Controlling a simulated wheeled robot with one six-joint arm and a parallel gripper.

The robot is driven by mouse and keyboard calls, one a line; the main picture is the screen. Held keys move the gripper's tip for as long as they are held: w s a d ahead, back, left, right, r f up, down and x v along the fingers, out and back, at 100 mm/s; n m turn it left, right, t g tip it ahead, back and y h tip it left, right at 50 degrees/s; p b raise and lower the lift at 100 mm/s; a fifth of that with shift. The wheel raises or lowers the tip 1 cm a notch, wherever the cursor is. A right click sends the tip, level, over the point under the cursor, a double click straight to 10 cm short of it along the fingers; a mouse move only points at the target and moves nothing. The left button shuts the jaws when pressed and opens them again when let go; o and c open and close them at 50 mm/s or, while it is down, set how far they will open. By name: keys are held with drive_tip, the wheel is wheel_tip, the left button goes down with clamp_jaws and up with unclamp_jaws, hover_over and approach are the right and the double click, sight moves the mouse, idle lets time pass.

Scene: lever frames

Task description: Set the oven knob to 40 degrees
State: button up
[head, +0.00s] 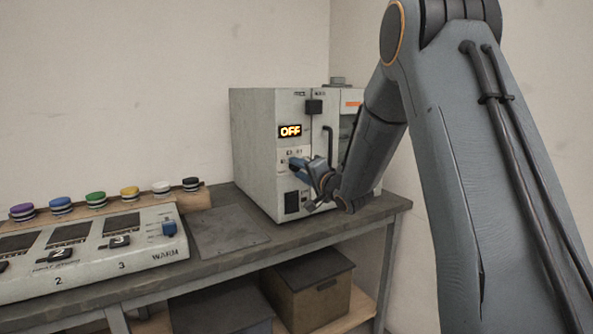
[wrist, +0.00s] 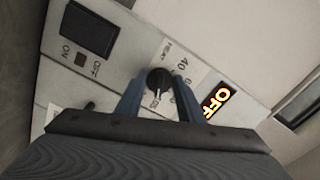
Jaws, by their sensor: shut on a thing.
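The oven (head: 256,150) is a pale grey box at the back of the bench, with a lit display (head: 290,131) reading OFF. The display also shows in the wrist view (wrist: 217,101). The oven knob (wrist: 158,80) is round and black, on a white label with a 40 mark (wrist: 182,63) and the word HEAT. My gripper (head: 301,166) is at the oven's front, below the display. In the wrist view its two blue fingers (wrist: 157,98) stand on either side of the knob and are shut on it. The knob's pointer direction is hard to tell.
A black ON/OFF rocker switch (wrist: 88,30) sits beside the knob panel. The oven's dark door handle (head: 328,144) is right of the display. A flat grey plate (head: 228,232) lies between.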

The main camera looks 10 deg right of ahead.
drive_tip(key=shift+w+d+r+n, duration=0.15)
drive_tip(key=shift+d+n, duration=0.1)
drive_tip(key=shift+n, duration=0.4)
drive_tip(key=shift+s+d+r+n, duration=0.15)
drive_tip(key=shift+d+n, duration=0.1)
drive_tip(key=shift+n, duration=0.4)
drive_tip(key=n+b, duration=0.3)
drive_tip(key=n, duration=0.4)
drive_tip(key=n+b, duration=0.4)
drive_tip(key=n, duration=0.3)
drive_tip(key=n+b, duration=0.3)
drive_tip(key=n, duration=0.3)
drive_tip(key=shift+a+f+n+b, duration=0.2)
drive_tip(key=shift+a+n+b, duration=0.15)
drive_tip(key=shift+a+n, duration=0.05)
drive_tip(key=shift+s+n+b, duration=0.1)
drive_tip(key=shift+n+b, duration=1.15)
drive_tip(key=shift+n, duration=0.35)
drive_tip(key=o, duration=1)
drive_tip(key=shift+o, duration=0.2)
